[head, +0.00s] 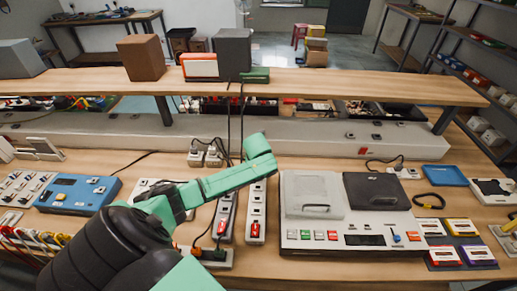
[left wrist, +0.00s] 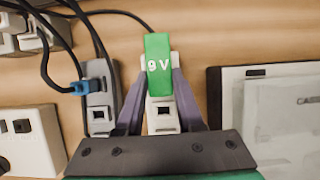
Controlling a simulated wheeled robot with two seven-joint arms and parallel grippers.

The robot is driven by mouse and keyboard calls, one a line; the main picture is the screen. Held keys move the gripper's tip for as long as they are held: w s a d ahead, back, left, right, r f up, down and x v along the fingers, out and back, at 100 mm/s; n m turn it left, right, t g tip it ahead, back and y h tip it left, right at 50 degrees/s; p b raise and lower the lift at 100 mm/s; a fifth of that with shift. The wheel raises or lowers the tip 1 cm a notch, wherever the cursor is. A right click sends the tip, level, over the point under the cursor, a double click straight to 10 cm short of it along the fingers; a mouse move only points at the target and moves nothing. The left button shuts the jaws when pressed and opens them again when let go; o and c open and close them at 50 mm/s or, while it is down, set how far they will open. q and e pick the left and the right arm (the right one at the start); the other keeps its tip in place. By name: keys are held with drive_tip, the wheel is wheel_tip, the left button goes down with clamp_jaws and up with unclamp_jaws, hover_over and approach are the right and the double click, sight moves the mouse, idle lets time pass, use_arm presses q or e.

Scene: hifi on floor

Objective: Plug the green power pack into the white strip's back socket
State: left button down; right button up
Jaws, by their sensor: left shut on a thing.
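The green power pack (left wrist: 158,62), marked 9 V, is between the fingertips of my left gripper (left wrist: 160,70), which is shut on it. A black cord runs from its far end. Behind and below it in the left wrist view is the white strip (left wrist: 162,128), with one socket showing just in front of the pack. The pack covers the strip's back part, so I cannot tell whether they touch. In the head view the white strip (head: 256,212) runs front to back with a red switch, and my left wrist hides its far end, the gripper and the pack. My right gripper is out of view.
Black cords hang nearby. A large console (head: 330,250) stands to the right. A wooden shelf (head: 330,83) spans the back.

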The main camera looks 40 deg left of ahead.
use_arm(q)
drive_tip(key=shift+f, duration=0.2)
drive_tip(key=shift+f, duration=0.15)
idle(1.0)
drive_tip(key=shift+p, duration=0.7)
idle(1.0)
drive_tip(key=shift+c, duration=2.2)
unclamp_jaws()
